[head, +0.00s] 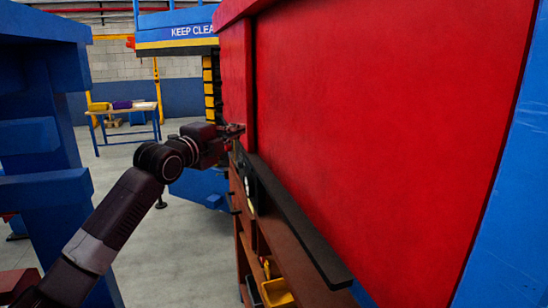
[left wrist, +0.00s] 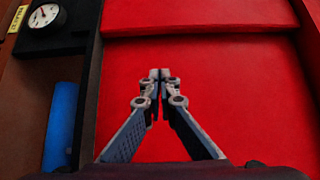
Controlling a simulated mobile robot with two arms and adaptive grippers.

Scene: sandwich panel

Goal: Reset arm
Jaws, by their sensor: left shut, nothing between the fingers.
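My left arm comes in from the lower left in the head view. Its gripper (head: 236,130) is beside the left part of the large red panel (head: 390,120), near the dark ledge. In the left wrist view the gripper (left wrist: 160,75) is shut, its fingertips together with nothing between them. The red panel (left wrist: 235,80) fills the background behind the fingers. Whether the fingertips touch the panel I cannot tell. My right gripper is in neither view.
A black ledge (head: 300,225) runs below the panel, above brown shelves with a yellow bin (head: 277,292). A blue frame (head: 45,130) stands at left. A work table (head: 125,110) is farther back. Grey floor (head: 180,250) is open between. A dial gauge (left wrist: 45,15) shows in the wrist view.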

